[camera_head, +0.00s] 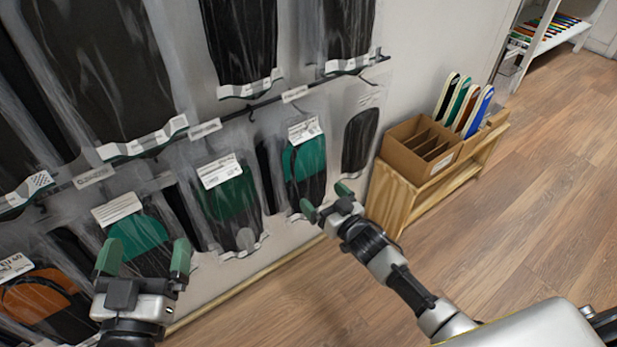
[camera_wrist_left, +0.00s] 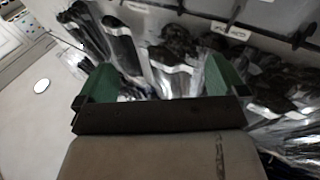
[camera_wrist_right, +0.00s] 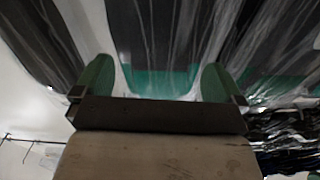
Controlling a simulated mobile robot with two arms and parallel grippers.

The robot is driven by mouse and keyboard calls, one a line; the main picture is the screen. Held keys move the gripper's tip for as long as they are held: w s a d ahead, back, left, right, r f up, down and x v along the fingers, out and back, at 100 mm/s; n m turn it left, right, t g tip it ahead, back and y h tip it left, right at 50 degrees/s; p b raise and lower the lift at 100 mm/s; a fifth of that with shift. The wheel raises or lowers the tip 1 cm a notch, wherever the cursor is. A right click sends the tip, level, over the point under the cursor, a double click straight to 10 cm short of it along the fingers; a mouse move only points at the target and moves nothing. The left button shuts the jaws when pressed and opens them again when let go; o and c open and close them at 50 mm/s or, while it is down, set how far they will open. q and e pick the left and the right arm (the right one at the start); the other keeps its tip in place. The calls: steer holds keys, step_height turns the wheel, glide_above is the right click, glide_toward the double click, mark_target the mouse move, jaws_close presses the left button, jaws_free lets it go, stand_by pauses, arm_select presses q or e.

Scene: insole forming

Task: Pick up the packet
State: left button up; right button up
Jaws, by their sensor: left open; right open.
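Several clear packets of insoles hang in rows on the wall rack. In the head view the lower row holds a green-and-black packet (camera_head: 229,197), another green-and-black packet (camera_head: 304,165), a green one at the left (camera_head: 140,232) and an orange-and-black one (camera_head: 40,296). My left gripper (camera_head: 143,260) is open in front of the left green packet and partly hides it. My right gripper (camera_head: 326,201) is open just below the packet at the right. In the right wrist view a packet with a green band (camera_wrist_right: 158,80) shows between the open fingers. The left wrist view shows packets (camera_wrist_left: 125,48) beyond its open fingers.
A wooden stand (camera_head: 440,175) at the right holds a cardboard divider box (camera_head: 408,165) and upright insoles (camera_head: 478,110). A white shelf (camera_head: 545,42) stands at the back right. The wooden floor (camera_head: 540,200) is clear at the right.

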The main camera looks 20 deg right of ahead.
mark_target(312, 187)
steer(key=b+x, duration=0.1)
steer(key=x, duration=0.1)
steer(key=shift+w+a+f, duration=0.15)
steer(key=shift+w+a, duration=0.15)
steer(key=shift+w, duration=0.05)
steer(key=shift+w+a, duration=0.2)
steer(key=shift+w, duration=0.35)
arm_select(q)
steer(key=r+t, duration=0.1)
steer(key=s+r+t+h, duration=0.1)
steer(key=r+t, duration=0.2)
steer(key=shift+s+d+r+h, duration=0.2)
steer(key=shift+s+r+h, duration=0.05)
steer(key=shift+s+h, duration=0.1)
arm_select(e)
steer(key=shift+c, duration=0.5)
steer(key=c, duration=0.7)
